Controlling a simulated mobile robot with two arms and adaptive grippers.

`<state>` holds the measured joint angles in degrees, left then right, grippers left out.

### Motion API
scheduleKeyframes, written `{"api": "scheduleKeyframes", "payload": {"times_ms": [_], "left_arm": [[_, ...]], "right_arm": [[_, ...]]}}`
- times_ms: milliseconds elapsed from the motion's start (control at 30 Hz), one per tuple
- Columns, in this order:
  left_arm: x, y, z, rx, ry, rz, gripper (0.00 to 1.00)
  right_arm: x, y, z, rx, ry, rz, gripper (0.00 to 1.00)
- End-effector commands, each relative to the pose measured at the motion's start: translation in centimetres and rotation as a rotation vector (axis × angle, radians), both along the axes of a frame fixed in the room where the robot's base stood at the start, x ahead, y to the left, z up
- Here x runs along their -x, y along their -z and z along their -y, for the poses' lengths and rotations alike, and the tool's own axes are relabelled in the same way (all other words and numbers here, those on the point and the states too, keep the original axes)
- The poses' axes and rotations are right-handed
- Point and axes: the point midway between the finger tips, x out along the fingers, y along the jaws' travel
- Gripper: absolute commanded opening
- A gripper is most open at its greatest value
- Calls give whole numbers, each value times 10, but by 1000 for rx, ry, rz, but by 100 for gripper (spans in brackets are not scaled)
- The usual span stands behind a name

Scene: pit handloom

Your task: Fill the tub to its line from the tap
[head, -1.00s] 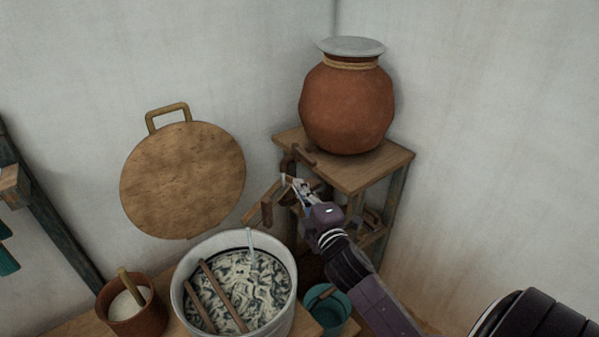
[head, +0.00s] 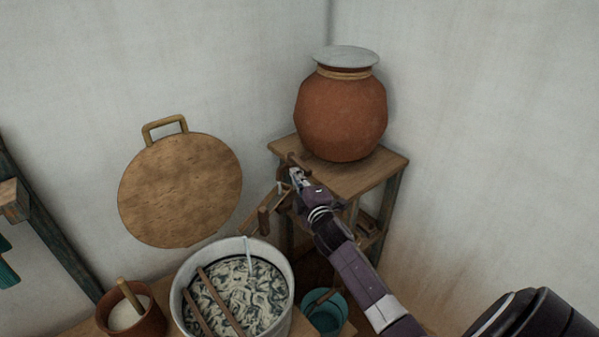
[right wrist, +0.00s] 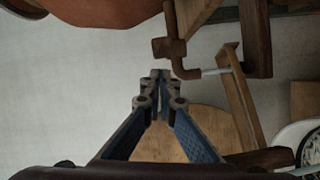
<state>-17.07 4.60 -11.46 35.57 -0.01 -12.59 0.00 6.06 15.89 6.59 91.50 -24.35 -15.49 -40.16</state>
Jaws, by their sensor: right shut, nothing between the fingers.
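The pale metal tub (head: 283,258) stands at the bottom centre of the head view, holding pale, dark-streaked cloth or yarn in liquid, with two sticks across it. I cannot make out its line. A brown tap (head: 299,162) projects below the clay pot; it also shows in the right wrist view (right wrist: 179,50). A thin pale stream (right wrist: 215,71) leaves its spout toward a wooden chute (right wrist: 238,92), and a pale streak (head: 249,251) falls into the tub. My right gripper (head: 295,174) is shut and empty beside the tap; its closed fingertips (right wrist: 160,76) appear apart from it. My left gripper is out of view.
The lidded clay pot (head: 341,115) stands on a wooden stand (head: 391,164) in the corner. A teal bucket (head: 326,316) sits right of the tub, a brown pot (head: 151,321) left. A round wooden board (head: 180,190) leans on the wall.

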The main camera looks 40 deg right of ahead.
Motion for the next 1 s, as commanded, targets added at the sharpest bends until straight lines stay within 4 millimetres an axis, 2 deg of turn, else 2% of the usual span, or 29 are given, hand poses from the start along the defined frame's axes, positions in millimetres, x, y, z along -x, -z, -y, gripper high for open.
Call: {"api": "scheduleKeyframes", "payload": {"times_ms": [133,500,733,1000], "left_arm": [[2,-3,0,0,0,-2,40],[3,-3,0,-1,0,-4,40],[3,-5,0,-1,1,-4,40],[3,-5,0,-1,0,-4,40]], "right_arm": [[1,1,9,0,1,0,0],[1,2,11,0,0,0,0],[4,3,34,3,3,0,0],[5,3,37,2,9,0,0]]}}
